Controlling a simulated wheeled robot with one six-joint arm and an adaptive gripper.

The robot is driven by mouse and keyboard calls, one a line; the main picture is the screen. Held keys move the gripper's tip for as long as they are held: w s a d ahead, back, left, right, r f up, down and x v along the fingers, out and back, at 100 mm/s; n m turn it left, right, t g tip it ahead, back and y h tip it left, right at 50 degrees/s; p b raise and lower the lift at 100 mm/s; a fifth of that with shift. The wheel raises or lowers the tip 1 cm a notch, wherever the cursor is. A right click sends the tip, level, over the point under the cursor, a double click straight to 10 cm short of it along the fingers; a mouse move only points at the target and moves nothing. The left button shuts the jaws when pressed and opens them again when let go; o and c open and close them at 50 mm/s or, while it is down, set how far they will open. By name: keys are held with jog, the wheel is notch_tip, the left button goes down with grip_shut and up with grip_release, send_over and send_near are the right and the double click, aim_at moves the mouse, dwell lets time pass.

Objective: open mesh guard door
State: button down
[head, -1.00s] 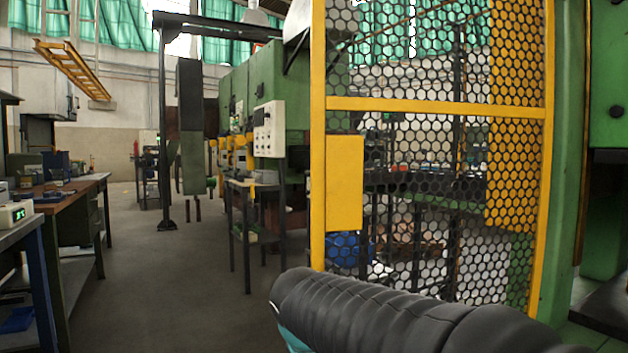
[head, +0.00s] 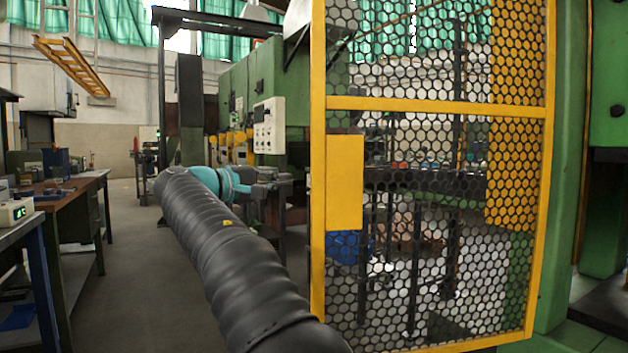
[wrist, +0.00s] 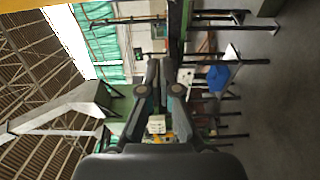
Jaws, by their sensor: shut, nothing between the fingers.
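The mesh guard door (head: 435,106) has a yellow frame with black hexagonal mesh and fills the right half of the head view. A yellow plate (head: 345,183) sits at its left edge, beside the left post. My gripper (head: 286,180) is raised to the left of that post at about plate height. It appears apart from the door, though its depth is hard to judge. In the wrist view my gripper (wrist: 165,75) has its fingers together and empty. No handle is clearly visible on the door.
A green machine column (head: 567,200) stands right of the door. A green press with a control box (head: 268,126) is behind my gripper. Workbenches (head: 60,200) line the left side. The grey floor (head: 150,270) between them is clear.

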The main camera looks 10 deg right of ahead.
aim_at(322, 178)
jog(key=shift+w+d+r+b, duration=0.1)
jog(key=shift+w+d+b, duration=0.05)
jog(key=shift+d, duration=1.4)
jog(key=shift+w+d+f+b, duration=0.1)
jog(key=shift+w+d+b, duration=0.1)
jog(key=shift+d, duration=1.4)
jog(key=shift+w+d+r+b, duration=0.1)
jog(key=shift+d+b, duration=0.05)
jog(key=shift+d, duration=1.4)
